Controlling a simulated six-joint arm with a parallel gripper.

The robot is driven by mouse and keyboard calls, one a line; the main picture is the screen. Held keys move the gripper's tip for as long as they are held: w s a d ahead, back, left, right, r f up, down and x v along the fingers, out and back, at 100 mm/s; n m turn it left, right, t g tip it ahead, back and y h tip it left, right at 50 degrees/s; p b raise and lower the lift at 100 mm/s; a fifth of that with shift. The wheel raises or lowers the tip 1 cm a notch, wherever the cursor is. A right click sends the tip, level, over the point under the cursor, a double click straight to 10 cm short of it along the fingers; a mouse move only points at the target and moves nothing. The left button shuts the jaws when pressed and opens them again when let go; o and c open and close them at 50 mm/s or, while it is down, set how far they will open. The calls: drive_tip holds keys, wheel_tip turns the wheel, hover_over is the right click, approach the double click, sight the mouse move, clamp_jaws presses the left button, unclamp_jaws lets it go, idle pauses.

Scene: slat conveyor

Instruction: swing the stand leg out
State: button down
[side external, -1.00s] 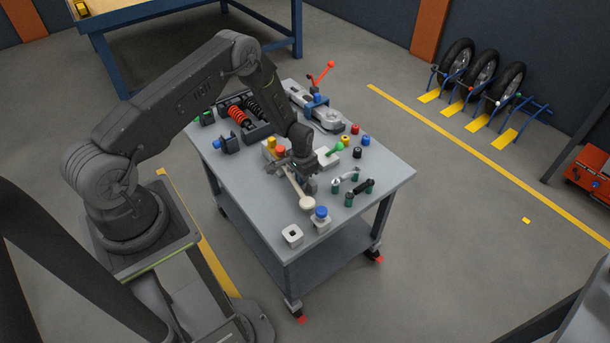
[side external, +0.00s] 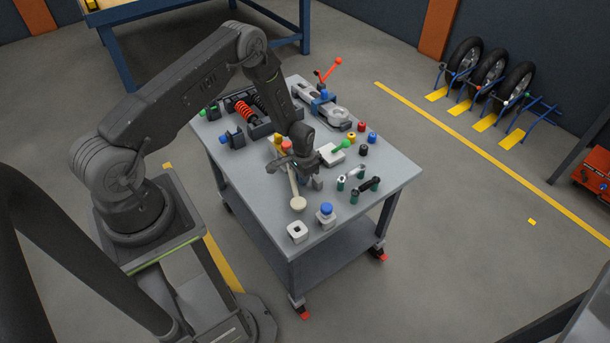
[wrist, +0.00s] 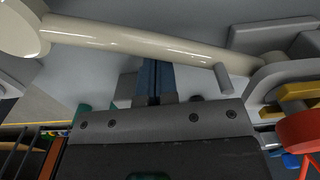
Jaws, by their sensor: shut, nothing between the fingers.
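The stand leg (side external: 294,184) is a cream rod with a round foot (side external: 298,204). It points toward the front of the cart top in the side view. In the wrist view the leg (wrist: 140,38) crosses the top, foot at upper left, far end at a grey bracket (wrist: 285,80). A short grey peg (wrist: 222,77) sticks out near that end. My gripper (wrist: 155,76) is shut and empty, its blue-grey fingertips at the leg's lower edge; contact is hard to tell. In the side view my gripper (side external: 303,177) is low beside the leg, its fingertips partly hidden.
A white block with a square hole (side external: 297,232) and a blue-topped block (side external: 326,214) stand just beyond the foot. A green knob (side external: 342,146), green-ended handles (side external: 358,185) and small coloured caps (side external: 362,138) lie right. Red and yellow knobs (side external: 286,146) stand by the bracket.

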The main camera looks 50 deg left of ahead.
sight(293, 178)
drive_tip(key=shift+s+a, duration=0.1)
drive_tip(key=shift+s, duration=0.35)
drive_tip(key=shift+s+a, duration=0.1)
drive_tip(key=shift+s, duration=0.5)
drive_tip(key=shift+s+a, duration=0.15)
drive_tip(key=shift+s, duration=0.35)
